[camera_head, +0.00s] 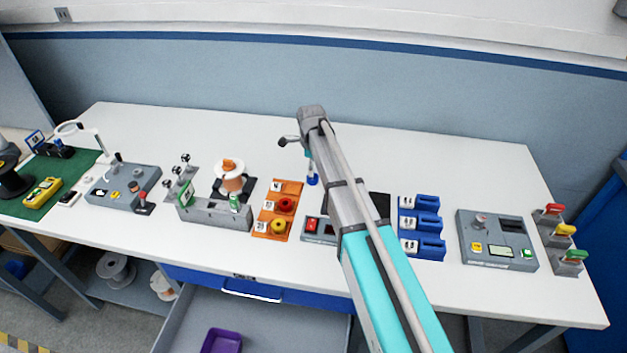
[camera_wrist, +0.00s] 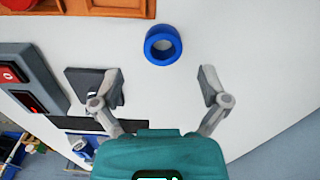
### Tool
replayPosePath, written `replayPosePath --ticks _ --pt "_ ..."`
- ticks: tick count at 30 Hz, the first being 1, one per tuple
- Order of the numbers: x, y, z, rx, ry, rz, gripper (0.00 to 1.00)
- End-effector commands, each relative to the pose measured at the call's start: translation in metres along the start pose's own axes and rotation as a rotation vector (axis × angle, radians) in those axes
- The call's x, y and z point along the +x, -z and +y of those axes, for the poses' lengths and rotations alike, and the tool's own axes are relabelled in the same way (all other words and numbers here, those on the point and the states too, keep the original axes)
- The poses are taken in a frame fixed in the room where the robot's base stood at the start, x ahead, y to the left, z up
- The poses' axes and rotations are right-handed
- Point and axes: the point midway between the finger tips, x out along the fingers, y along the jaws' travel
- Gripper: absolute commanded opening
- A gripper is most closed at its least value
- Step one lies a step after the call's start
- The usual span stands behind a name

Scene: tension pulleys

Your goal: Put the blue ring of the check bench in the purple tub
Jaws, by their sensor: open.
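The blue ring (camera_wrist: 163,60) lies on the white bench top in the wrist view, ahead of my fingertips and roughly centred between them. My gripper (camera_wrist: 162,76) is open and empty, with its two fingers spread and the ring apart from both. In the head view my gripper (camera_head: 291,141) hangs over the middle of the bench. A small blue item (camera_head: 312,181) shows beside my arm there; I cannot tell if it is the ring. The purple tub (camera_head: 221,342) sits in the open drawer at the bottom of the head view, cut off by the frame edge.
An orange rack (camera_head: 264,233) with red and yellow parts stands left of my arm. Blue numbered holders (camera_head: 430,225) and a grey panel (camera_head: 500,250) stand to the right. The open drawer (camera_head: 285,312) juts out below the bench front. The bench's back strip is mostly clear.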

Motion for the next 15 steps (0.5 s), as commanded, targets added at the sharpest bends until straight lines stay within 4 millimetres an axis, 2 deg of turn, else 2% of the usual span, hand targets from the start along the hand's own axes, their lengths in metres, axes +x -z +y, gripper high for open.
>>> replayPosePath --ticks 15 --pt "0.038 0.002 -0.003 0.001 0.000 0.000 0.94"
